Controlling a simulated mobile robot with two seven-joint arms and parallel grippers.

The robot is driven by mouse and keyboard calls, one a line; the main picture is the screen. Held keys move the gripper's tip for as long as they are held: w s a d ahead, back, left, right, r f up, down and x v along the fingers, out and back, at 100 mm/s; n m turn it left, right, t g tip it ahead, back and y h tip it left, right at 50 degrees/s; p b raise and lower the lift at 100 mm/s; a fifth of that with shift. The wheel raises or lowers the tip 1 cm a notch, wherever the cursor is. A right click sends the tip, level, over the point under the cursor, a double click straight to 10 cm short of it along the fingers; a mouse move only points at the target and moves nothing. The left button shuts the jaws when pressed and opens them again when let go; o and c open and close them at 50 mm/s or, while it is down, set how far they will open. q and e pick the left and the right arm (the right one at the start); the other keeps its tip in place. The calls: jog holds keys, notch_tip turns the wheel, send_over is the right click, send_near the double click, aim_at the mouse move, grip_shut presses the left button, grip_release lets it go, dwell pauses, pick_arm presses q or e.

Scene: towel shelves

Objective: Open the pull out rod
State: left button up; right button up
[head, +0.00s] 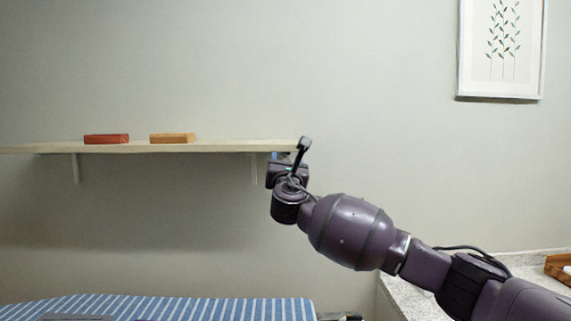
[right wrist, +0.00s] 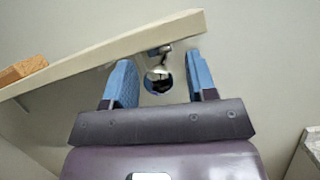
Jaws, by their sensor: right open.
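The pull-out rod (right wrist: 160,68) shows in the right wrist view as a small metal, rounded end under the right end of the wooden shelf (right wrist: 110,52). Its full length cannot be made out. In the head view it is mostly hidden by my right gripper (head: 281,157), which is just below the shelf's right end. In the right wrist view, the right gripper's blue fingers (right wrist: 160,76) are apart, one on each side of the rod end, with nothing held between them. I cannot tell whether they touch it. My left gripper is not in view.
A red block (head: 106,139) and an orange-brown block (head: 172,138) lie on the shelf. White brackets (head: 75,169) hold it to the wall. A blue-striped surface (head: 180,308) is below. A framed picture (head: 503,48) hangs at right, above a speckled counter (head: 400,300).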

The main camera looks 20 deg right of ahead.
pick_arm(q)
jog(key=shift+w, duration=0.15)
pick_arm(e)
jog(key=shift+c, duration=0.9)
grip_shut()
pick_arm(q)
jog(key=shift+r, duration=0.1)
